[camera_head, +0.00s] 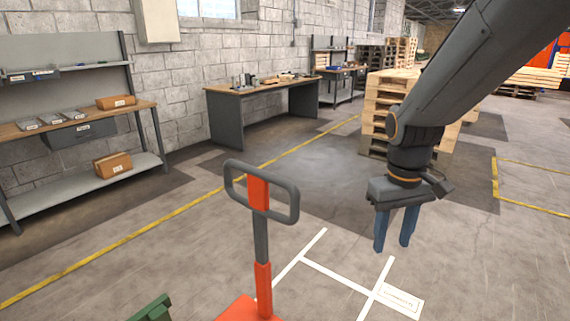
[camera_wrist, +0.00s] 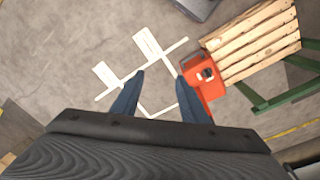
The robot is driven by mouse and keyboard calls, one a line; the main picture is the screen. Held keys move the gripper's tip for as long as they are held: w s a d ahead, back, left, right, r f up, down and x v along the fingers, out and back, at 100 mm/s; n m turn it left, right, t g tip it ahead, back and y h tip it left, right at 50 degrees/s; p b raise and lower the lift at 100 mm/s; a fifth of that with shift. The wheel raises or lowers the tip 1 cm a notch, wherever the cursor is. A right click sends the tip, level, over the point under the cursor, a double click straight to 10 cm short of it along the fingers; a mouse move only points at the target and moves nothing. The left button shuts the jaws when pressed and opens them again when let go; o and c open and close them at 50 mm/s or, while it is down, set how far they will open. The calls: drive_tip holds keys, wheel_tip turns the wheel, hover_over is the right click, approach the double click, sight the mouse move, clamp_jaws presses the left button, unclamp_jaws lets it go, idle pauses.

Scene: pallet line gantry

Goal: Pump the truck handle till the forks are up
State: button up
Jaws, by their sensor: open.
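The truck handle (camera_head: 261,194) is a dark grey loop with an orange centre piece on an upright grey and orange shaft. It stands at the lower middle of the head view. The orange truck body (camera_head: 247,309) shows at the bottom edge; its forks are hidden there. My gripper (camera_head: 392,247) has two blue fingers, spread apart and empty, pointing down to the right of the handle and clear of it. In the wrist view my gripper (camera_wrist: 154,112) is over bare floor, with an orange part of the truck (camera_wrist: 203,80) beside a wooden pallet (camera_wrist: 252,42).
White floor markings (camera_head: 335,272) lie below my gripper. A green frame (camera_head: 153,309) is at the bottom left. Pallet stacks (camera_head: 385,115) stand behind my arm. A workbench (camera_head: 262,88) and a shelf bench (camera_head: 75,128) line the wall. Open floor lies between.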

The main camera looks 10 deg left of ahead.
drive_tip(key=w+a+r+n+p, duration=0.1)
drive_tip(key=w+a+r+n, duration=0.15)
drive_tip(key=a, duration=0.35)
drive_tip(key=w+a+r+n+p, duration=0.1)
drive_tip(key=w+a+r+n, duration=0.1)
drive_tip(key=w+a+r, duration=0.3)
wheel_tip(320, 180, up, 6)
drive_tip(key=n+t+p, duration=0.2)
drive_tip(key=n+p, duration=0.2)
hover_over(279, 177)
drive_tip(key=s+a, duration=0.1)
drive_tip(key=x, duration=0.2)
drive_tip(key=p+x, duration=0.1)
drive_tip(key=x, duration=0.4)
drive_tip(key=shift+s+d+f, duration=0.25)
